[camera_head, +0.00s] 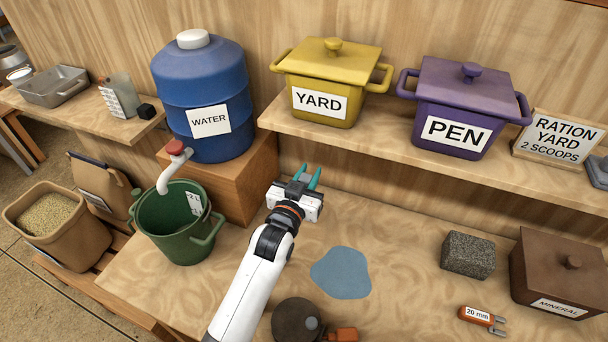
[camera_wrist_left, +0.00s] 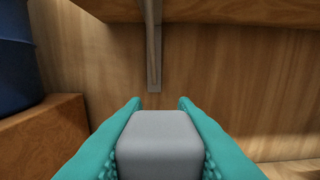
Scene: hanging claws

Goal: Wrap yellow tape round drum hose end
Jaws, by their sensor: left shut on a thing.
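The blue drum (camera_head: 200,100) labelled WATER stands on a wooden block. A white spout (camera_head: 168,177) with a red knob (camera_head: 175,147) comes from it and points down over a green bucket (camera_head: 180,225). I see no yellow tape and no separate hose. My left gripper (camera_head: 299,177), with teal fingers, is right of the drum's block, below the shelf. It is shut on a grey, rounded block (camera_wrist_left: 160,145), which fills the gap between the fingers in the left wrist view. The block's far side is hidden. My right gripper is not in view.
A yellow YARD pot (camera_head: 330,78) and a purple PEN pot (camera_head: 462,100) stand on the shelf. A blue-grey patch (camera_head: 341,273) lies on the bench. A dark round thing (camera_head: 293,318), a stone block (camera_head: 468,254) and a brown MINERAL box (camera_head: 560,270) are nearby.

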